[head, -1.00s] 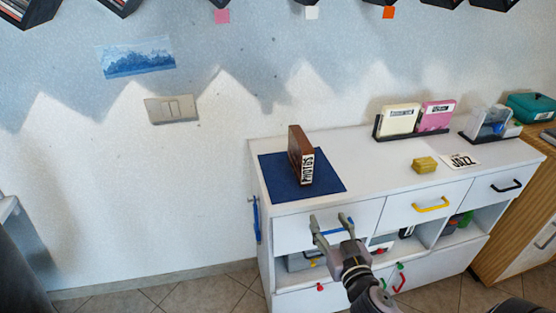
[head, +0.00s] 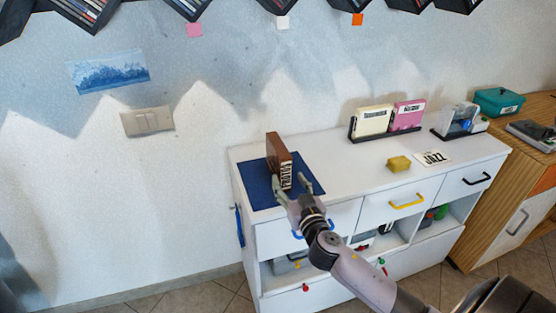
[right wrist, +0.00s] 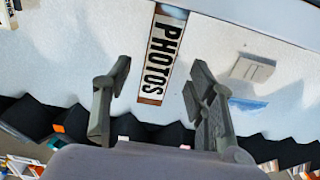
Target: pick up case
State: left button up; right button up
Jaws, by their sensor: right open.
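The case is a brown, book-like box (head: 273,150) with a white spine label. It stands upright on a dark blue mat (head: 262,196) at the left end of the white cabinet top. In the right wrist view the case's label (right wrist: 163,55) reads "PHOTOS". My right gripper (head: 287,185) is open at the front of the case, its fingers partly covering the label in the head view. In the right wrist view my right gripper (right wrist: 155,85) has one finger on each side of the case, with a gap on both sides. My left gripper is not in view.
A yellow block (head: 399,163) and a JAZZ card (head: 433,158) lie to the right on the cabinet top. A black rack (head: 388,134) holds a cream case and a pink case behind them.

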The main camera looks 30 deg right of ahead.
aim_at(286, 174)
jog(key=x, duration=0.2)
jog(key=p+x, duration=0.1)
jog(key=x, duration=0.1)
jog(key=shift+s+r, duration=0.1)
jog(key=shift+r, duration=0.1)
jog(key=shift+w+d+f, duration=0.15)
jog(key=shift+w, duration=0.35)
jog(key=shift+c, duration=0.4)
grip_shut()
